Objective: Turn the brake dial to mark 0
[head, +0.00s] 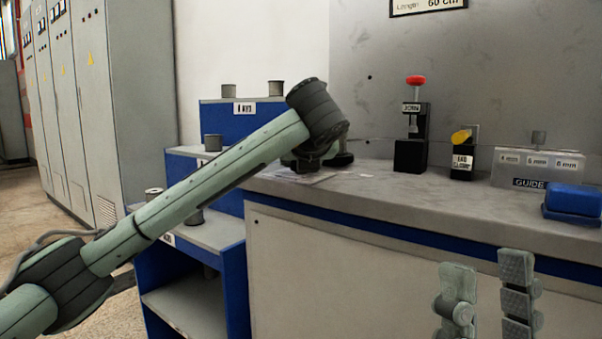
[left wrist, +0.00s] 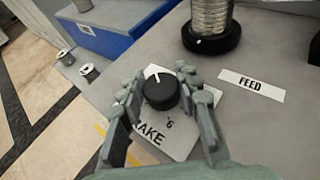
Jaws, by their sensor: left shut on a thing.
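The brake dial (left wrist: 160,90) is a round black knob with a white pointer line near its upper edge in the left wrist view. It sits on a pale label plate (left wrist: 175,142) where the letters "AKE" and a "6" show; the other marks are hidden. My left gripper (left wrist: 158,86) has its fingers on both sides of the knob, shut on it. In the head view my left arm and wrist cover the dial. My right gripper (head: 487,298) is at the lower right, fingers apart and empty, in front of the bench.
A wire spool on a black base (left wrist: 212,36) stands beyond the dial, near a FEED label (left wrist: 252,86). The bench (head: 400,190) also bears a red-topped JOIN device (head: 411,150), a yellow-knobbed device (head: 461,160) and a blue block (head: 573,200). Blue-sided steps (head: 235,122) carry several spools.

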